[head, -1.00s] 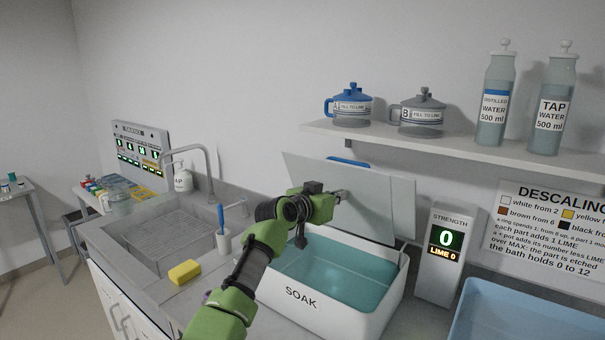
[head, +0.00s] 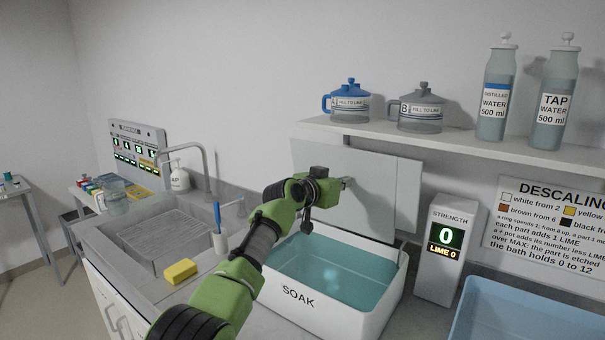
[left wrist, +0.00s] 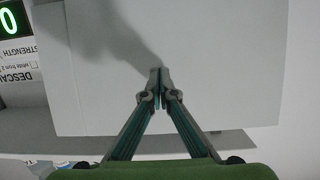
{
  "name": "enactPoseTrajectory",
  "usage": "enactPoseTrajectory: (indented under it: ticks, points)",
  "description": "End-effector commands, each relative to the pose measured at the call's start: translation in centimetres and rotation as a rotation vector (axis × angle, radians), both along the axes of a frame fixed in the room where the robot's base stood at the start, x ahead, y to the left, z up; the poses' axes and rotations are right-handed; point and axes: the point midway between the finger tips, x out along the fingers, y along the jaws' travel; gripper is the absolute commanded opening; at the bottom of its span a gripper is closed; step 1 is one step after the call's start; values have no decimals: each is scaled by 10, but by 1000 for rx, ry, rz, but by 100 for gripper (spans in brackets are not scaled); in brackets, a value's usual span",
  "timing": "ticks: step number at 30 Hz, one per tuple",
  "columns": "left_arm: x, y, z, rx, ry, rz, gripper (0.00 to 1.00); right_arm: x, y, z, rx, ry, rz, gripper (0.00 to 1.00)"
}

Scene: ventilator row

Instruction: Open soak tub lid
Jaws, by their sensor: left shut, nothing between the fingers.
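The white soak tub (head: 321,310) stands on the counter, its front marked SOAK, with teal liquid inside. Its pale lid (head: 385,190) stands raised, nearly upright, at the tub's back edge below the shelf. My left gripper (head: 346,183) is at the lid's front face, with the arm reaching over the tub. In the left wrist view, the closed fingertips (left wrist: 159,72) point at the flat lid (left wrist: 200,50), with nothing between them; I cannot tell whether they touch it. My right gripper is not in view.
A strength meter (head: 443,250) reading 0 stands right of the tub, near a blue tray (head: 520,310). The shelf (head: 450,140) above holds two pots and two bottles.

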Motion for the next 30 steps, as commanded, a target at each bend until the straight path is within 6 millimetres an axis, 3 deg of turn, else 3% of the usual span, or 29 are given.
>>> enactPoseTrajectory:
  ticks: [8,30]
  points:
    - [-6,6,4,-1,-3,1,0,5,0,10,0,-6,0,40]
    - [-75,54,3,0,-1,2,0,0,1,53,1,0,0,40]
